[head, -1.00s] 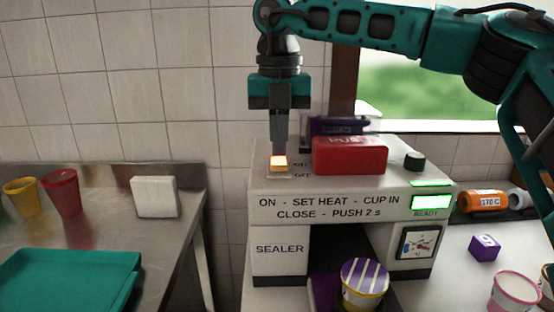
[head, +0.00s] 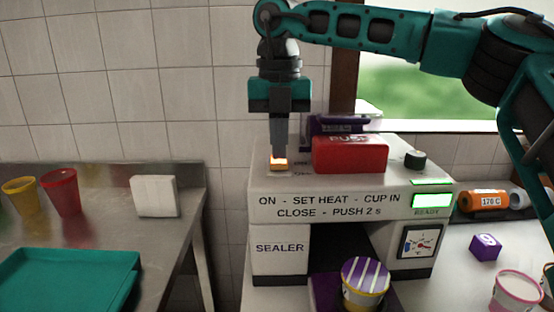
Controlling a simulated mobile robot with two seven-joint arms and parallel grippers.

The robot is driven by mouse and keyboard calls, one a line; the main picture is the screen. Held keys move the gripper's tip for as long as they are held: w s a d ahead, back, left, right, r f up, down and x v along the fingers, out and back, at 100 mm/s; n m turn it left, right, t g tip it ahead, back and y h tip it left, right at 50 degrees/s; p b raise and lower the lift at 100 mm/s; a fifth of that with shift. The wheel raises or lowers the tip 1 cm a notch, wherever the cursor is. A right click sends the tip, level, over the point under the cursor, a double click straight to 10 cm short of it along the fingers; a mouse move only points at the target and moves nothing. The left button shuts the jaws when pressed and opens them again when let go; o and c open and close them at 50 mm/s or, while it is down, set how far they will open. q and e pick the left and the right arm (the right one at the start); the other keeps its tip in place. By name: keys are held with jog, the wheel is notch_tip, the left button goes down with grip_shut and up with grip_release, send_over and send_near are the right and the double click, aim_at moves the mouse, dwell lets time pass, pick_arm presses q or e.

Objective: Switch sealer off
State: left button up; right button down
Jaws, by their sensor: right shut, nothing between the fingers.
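The sealer (head: 275,205) is a white machine with printed instructions on its front. Its small switch (head: 278,166) glows orange on the top left. My right gripper (head: 279,153) points straight down with its shut fingertips on or just above the switch; I cannot tell whether they press it. The red push block (head: 350,156) sits on top, right of the switch. The green ready light (head: 432,201) is lit, and a dial gauge (head: 418,243) is below it. A striped-lid cup (head: 365,283) stands on the purple tray (head: 325,290) at the sealer's opening. My left gripper is not in view.
A dark knob (head: 414,160) is on the sealer's top right. An orange cylinder (head: 484,200), a purple cube (head: 485,247) and a pink-rimmed cup (head: 516,290) are to the right. The left table holds a teal tray (head: 70,275), a red cup (head: 62,192), a yellow cup (head: 20,196) and a white block (head: 154,196).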

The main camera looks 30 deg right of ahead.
jog(key=shift+f+b, duration=0.45)
jog(key=shift+f, duration=0.25)
jog(key=shift+r, duration=0.2)
jog(key=shift+r+p, duration=0.55)
jog(key=shift+p, duration=0.15)
notch_tip(320, 180, up, 6)
jog(key=p, duration=0.4)
jog(key=shift+f+p, duration=0.15)
jog(key=shift+p, duration=0.15)
jog(key=shift+f, duration=0.1)
